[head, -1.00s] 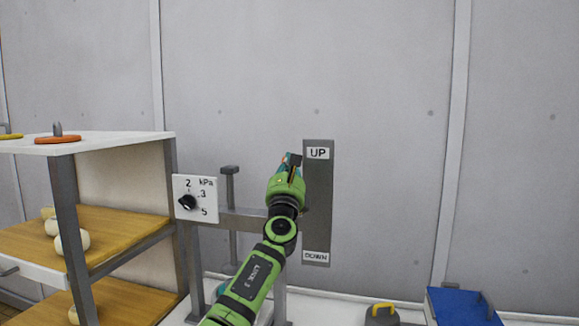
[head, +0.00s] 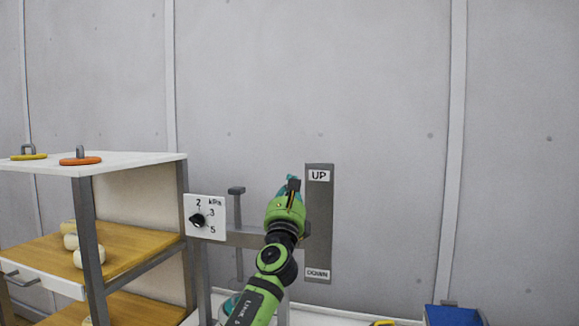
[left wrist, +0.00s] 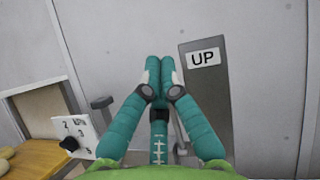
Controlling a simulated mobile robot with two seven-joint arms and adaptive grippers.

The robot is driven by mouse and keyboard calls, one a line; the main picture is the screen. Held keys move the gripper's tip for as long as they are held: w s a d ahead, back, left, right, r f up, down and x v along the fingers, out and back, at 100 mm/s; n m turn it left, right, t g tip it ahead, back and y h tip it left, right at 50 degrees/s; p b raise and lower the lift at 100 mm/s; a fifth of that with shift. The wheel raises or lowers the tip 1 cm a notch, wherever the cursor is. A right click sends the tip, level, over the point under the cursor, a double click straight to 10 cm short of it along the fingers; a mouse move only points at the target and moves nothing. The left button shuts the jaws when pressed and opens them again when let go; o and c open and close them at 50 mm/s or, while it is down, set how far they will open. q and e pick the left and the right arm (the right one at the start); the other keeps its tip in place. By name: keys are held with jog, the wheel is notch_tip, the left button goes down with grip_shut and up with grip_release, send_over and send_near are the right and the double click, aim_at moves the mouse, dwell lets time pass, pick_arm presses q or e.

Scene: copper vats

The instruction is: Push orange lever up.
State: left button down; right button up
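A grey upright plate (head: 319,245) on the back wall carries an UP label (head: 318,175) at the top and a DOWN label (head: 317,273) at the bottom. It also shows in the left wrist view (left wrist: 210,90). No orange lever is visible in either view; my left arm covers the area by the plate's left edge. My left gripper (head: 292,182) is just left of the plate's upper part, near UP height. In the left wrist view its teal fingers (left wrist: 159,65) meet at the tips, with nothing seen between them. My right gripper is not in view.
A white dial panel (head: 204,217) and a grey post (head: 237,208) stand left of the plate. A shelf unit (head: 130,160) at left holds an orange disc (head: 80,160) with a grey knob. A blue box (head: 453,316) is at lower right. The wall right of the plate is clear.

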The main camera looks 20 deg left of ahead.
pick_arm(q)
jog(key=s+r, duration=0.1)
jog(key=s, duration=0.1)
jog(key=s+r+p, duration=0.1)
jog(key=s+r, duration=0.1)
jog(key=shift+s+r, duration=0.15)
jog(key=shift+s, duration=0.2)
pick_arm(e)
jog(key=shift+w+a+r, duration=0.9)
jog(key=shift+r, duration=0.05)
pick_arm(q)
jog(key=shift+s+d, duration=0.1)
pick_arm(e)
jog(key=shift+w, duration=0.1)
